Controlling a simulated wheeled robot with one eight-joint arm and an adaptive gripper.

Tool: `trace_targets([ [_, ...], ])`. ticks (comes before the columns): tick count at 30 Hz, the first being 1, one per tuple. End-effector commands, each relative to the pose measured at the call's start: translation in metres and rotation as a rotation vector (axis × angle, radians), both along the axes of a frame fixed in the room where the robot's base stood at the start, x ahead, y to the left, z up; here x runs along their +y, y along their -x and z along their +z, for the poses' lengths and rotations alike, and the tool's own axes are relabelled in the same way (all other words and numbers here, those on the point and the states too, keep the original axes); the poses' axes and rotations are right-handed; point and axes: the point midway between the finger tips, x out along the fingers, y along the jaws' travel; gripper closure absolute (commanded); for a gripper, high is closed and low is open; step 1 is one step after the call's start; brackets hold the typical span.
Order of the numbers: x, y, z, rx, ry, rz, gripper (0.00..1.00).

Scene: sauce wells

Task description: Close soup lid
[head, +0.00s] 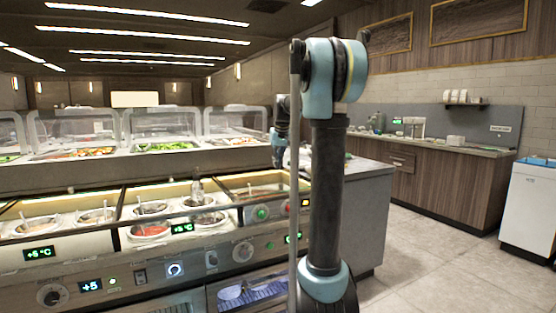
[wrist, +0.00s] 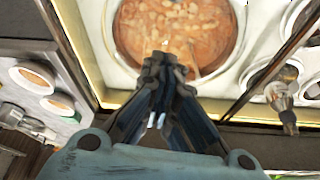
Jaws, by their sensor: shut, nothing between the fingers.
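A round well of orange-brown soup (wrist: 178,28) with pale chunks fills the top middle of the wrist view, inside a pale square surround (wrist: 95,22). The soup surface is open to view. My gripper (wrist: 165,68) is shut and empty, its fingertips over the near edge of the soup in the picture. I cannot tell whether they touch anything. I cannot make out a lid for certain in either view. In the head view, the rightmost well (head: 258,191) of the counter holds reddish-brown food; my arm hides the area to its right, and the fingertips cannot be made out.
A metal-and-glass item (wrist: 284,98) stands right of the soup, beyond a dark divider bar (wrist: 277,62). Bowls (wrist: 36,77) sit at the left of the wrist view. Tiled floor (head: 420,262) is clear at right.

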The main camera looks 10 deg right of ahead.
Motion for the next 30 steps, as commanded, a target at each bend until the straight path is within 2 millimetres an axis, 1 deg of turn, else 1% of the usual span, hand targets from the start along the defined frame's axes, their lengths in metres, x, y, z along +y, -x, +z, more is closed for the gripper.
trace_targets([
  [3,0.001,-0.007,-0.019,0.000,0.000,0.000,1.00],
  [10,0.003,-0.018,-0.049,0.000,0.000,0.000,1.00],
  [12,0.001,-0.006,-0.050,0.000,0.000,0.000,1.00],
  [18,-0.002,0.012,-0.056,0.000,0.000,0.000,1.00],
  [24,-0.003,0.020,-0.059,0.000,0.000,0.000,1.00],
  [30,-0.003,0.021,-0.059,0.000,0.000,0.000,1.00],
])
